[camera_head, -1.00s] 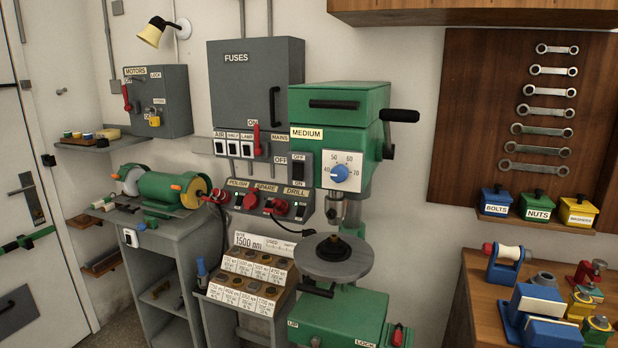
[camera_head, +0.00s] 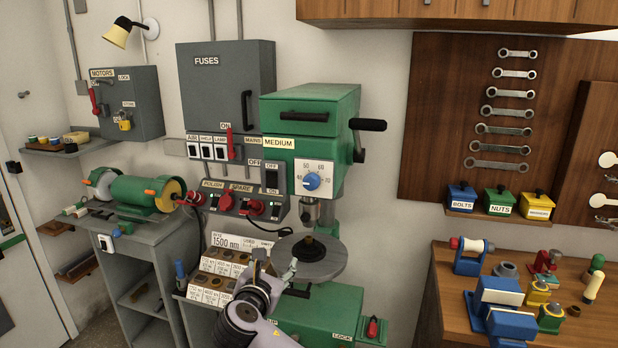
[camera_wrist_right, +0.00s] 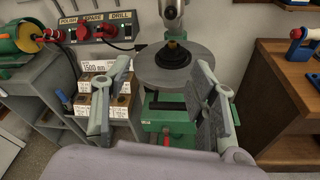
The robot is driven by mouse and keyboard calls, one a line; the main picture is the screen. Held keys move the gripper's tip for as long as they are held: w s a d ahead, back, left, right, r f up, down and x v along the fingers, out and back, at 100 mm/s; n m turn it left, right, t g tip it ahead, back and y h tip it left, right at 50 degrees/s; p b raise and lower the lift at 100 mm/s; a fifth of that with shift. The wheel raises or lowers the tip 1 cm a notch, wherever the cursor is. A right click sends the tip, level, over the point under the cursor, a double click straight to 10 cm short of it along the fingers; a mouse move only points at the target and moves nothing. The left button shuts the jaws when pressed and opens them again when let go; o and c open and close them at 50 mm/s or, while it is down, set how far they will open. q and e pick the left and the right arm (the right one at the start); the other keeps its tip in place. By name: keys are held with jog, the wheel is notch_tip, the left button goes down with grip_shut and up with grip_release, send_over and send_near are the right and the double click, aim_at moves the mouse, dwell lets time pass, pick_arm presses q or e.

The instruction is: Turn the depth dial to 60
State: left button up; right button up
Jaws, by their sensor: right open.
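The depth dial is a blue knob (camera_head: 312,181) on a white plate (camera_head: 314,168) marked 40, 50, 60 and 70, on the front of the green drill press (camera_head: 310,110). The knob's pointer is too small to read. My right gripper (camera_head: 275,263) is below and left of the dial, in front of the press's round grey table (camera_head: 325,262), apart from the dial. In the right wrist view my gripper (camera_wrist_right: 162,72) has its fingers wide apart with nothing between them; the dial is outside that view. My left gripper is not in view.
A lever with a black grip (camera_head: 368,125) juts from the press's right side. Left of the dial are a fuse cabinet (camera_head: 215,75) and a switch panel with red plugs (camera_head: 253,208). A wooden bench (camera_head: 440,300) with several items stands at right.

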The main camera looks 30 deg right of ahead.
jog(key=s+r+h, duration=0.1)
jog(key=s+r, duration=0.1)
jog(key=r, duration=0.5)
jog(key=s+r+h, duration=0.2)
jog(key=s+r, duration=0.1)
jog(key=r, duration=0.3)
jog(key=p, duration=0.7)
send_near(310, 186)
jog(key=x, duration=1)
jog(key=shift+w+r, duration=0.1)
jog(key=c, duration=1.2)
jog(key=shift+o, duration=0.2)
